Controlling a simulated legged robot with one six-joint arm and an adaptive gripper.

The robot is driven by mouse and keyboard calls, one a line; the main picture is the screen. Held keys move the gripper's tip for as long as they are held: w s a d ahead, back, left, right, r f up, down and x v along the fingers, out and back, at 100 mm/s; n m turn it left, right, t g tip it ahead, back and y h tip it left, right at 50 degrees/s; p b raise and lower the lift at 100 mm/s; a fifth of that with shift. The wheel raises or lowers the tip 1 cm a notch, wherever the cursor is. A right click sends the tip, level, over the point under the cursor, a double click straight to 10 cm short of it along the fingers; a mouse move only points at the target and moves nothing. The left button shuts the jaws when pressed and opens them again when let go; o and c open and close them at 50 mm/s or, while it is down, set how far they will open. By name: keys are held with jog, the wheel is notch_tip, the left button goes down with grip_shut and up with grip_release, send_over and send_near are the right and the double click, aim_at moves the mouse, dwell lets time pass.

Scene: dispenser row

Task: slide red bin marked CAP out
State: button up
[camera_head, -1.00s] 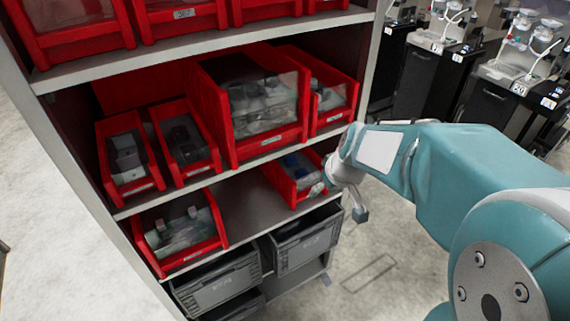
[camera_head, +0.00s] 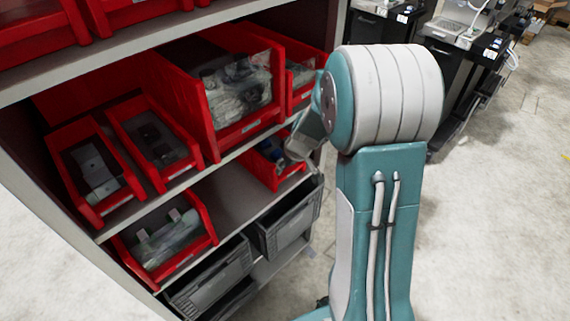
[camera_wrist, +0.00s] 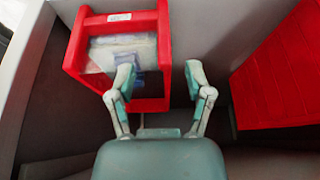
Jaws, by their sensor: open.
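A small red bin (camera_head: 268,168) stands at the right end of the lower shelf in the head view, partly hidden by my arm. It holds clear and bluish packages. A red bin with similar contents shows at the upper left of the wrist view (camera_wrist: 163,45), with a white label too small to read, so I cannot confirm the CAP mark. My gripper (camera_wrist: 160,76) is open. In the wrist view its left finger overlaps the bin's opening and its right finger is outside the bin's right wall. Contact cannot be told. In the head view my gripper is mostly hidden behind my arm.
Another red bin (camera_head: 205,222) is at the left of the same shelf, with bare shelf between. A large red bin (camera_head: 213,125) and smaller ones stand on the shelf above. Grey crates (camera_head: 285,222) sit below. Open floor (camera_head: 490,230) lies to the right.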

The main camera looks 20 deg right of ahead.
aim_at(276, 181)
jog(key=x, duration=1.1)
jog(key=shift+a, duration=0.3)
jog(key=shift+r, duration=0.1)
jog(key=shift+s, duration=0.15)
grip_shut()
